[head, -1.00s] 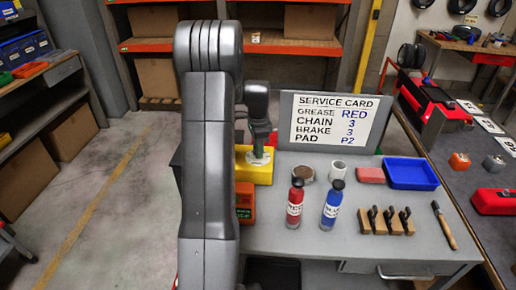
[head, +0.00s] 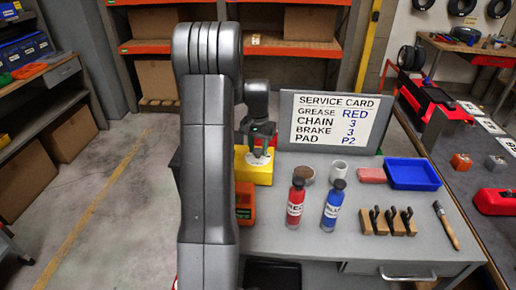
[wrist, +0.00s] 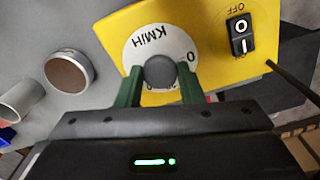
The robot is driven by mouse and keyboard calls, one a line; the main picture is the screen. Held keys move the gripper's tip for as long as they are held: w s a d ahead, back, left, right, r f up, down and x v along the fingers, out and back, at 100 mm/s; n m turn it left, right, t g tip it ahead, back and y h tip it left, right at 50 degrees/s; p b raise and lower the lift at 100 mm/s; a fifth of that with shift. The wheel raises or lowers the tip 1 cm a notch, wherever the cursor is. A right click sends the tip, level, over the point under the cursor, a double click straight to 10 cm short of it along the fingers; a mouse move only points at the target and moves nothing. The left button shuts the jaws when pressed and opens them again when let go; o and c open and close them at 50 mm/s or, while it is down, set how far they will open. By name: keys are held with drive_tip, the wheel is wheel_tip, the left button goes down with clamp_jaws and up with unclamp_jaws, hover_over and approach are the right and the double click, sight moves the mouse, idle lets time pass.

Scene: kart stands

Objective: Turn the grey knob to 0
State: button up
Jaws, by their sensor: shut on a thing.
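The grey knob (wrist: 160,72) sits in the middle of a white dial (wrist: 137,53) marked "KM/H" on a yellow box (wrist: 110,22). A "0" shows at the dial's right edge in the wrist view; other marks are partly hidden by the fingers. My gripper (wrist: 160,88) has its green fingers on both sides of the knob, shut on it. In the head view the yellow box (head: 254,174) stands at the table's left end, with my gripper (head: 259,150) above it. The knob's pointer direction cannot be made out.
A black switch (wrist: 239,36) marked "OFF" is on the same box. A brown-topped tin (wrist: 69,72) and a white cup (wrist: 22,100) stand beside it. On the table (head: 285,235) are a red bottle (head: 295,205), a blue bottle (head: 332,208) and a blue tray (head: 411,174). The service card (head: 334,121) stands behind.

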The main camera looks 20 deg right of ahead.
sight(258, 150)
drive_tip(key=shift+n, duration=1.6)
drive_tip(key=o, duration=1)
drive_tip(key=shift+r, duration=0.1)
wheel_tip(258, 150, up, 14)
drive_tip(key=b, duration=0.1)
drive_tip(key=shift+f, duration=0.3)
wheel_tip(258, 150, down, 14)
drive_tip(key=shift+r+p, duration=0.2)
drive_tip(key=shift+p, duration=0.2)
